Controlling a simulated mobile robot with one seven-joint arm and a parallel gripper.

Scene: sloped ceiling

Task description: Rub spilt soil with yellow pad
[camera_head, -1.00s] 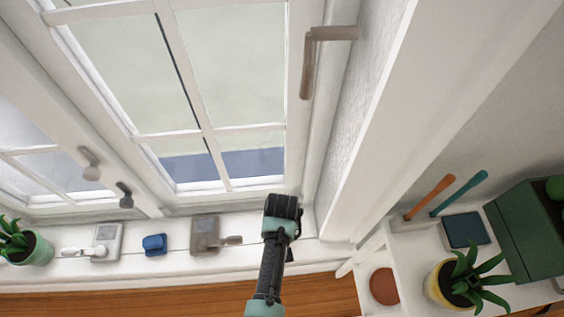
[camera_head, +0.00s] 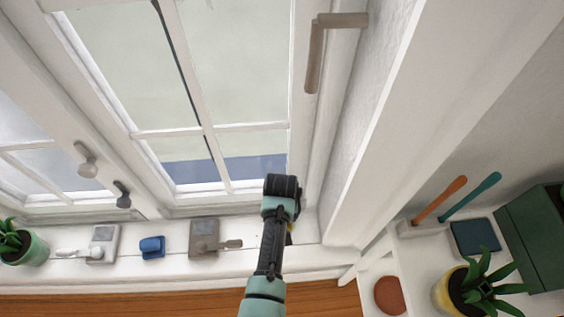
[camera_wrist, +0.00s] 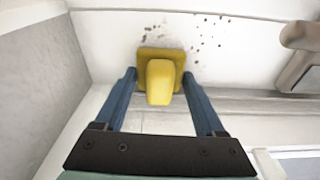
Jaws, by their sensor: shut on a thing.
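The yellow pad (camera_wrist: 160,64) has a square base and a raised rounded grip. In the wrist view it sits between the two blue fingers of my gripper (camera_wrist: 159,82), which is shut on it. The spilt soil (camera_wrist: 197,47) shows as scattered dark brown specks on the white sill, beyond and beside the pad's far edge. I cannot tell whether the pad's underside touches the sill. In the head view only a sliver of yellow (camera_head: 289,238) shows beside my arm, and the soil is hidden there.
At right, a white shelf holds a yellow-potted plant (camera_head: 450,292) and a dark blue block (camera_head: 475,237).

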